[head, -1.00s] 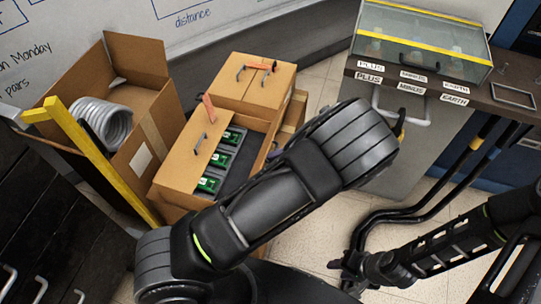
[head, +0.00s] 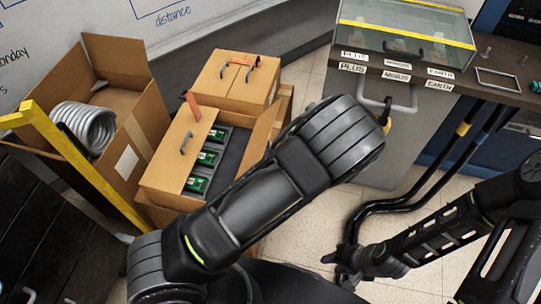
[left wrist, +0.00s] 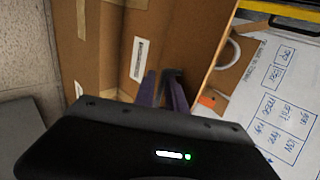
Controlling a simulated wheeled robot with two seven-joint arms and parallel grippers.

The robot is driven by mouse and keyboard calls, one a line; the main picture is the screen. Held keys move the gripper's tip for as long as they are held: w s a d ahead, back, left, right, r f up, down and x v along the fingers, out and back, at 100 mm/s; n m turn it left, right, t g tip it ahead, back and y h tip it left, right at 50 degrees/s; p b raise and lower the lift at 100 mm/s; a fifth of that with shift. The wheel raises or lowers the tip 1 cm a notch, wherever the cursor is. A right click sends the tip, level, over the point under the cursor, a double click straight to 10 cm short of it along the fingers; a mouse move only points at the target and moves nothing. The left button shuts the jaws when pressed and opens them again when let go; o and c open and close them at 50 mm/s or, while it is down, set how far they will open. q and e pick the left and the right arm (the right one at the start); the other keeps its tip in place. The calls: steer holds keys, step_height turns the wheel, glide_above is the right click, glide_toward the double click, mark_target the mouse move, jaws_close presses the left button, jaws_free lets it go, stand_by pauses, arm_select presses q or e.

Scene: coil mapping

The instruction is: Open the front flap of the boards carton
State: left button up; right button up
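The boards carton (head: 165,183) is a brown box in the head view holding several green boards (head: 208,158) in grey slots. One flap (head: 178,150) with a grey handle and an orange piece lies over its left part. Another flap (head: 262,135) stands raised on the right. My left arm crosses in front of the carton and hides its lower right. The left gripper is hidden in the head view. In the left wrist view its purple-grey fingers (left wrist: 164,92) are close together before a cardboard wall; any grip is unclear. My right gripper (head: 340,264) appears open and empty over the floor.
An open carton (head: 150,128) with a grey coil (head: 84,128) stands left, beside a yellow bar (head: 85,165). A closed carton (head: 232,88) stands behind. A grey cabinet (head: 355,130) and black cables are right. Tiled floor is clear at centre right.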

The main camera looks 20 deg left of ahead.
arm_select(q)
steer(key=shift+o, duration=1.1)
steer(key=shift+s+a, duration=0.15)
steer(key=shift+s, duration=0.1)
steer(key=v, duration=0.8)
steer(key=shift+w, duration=0.25)
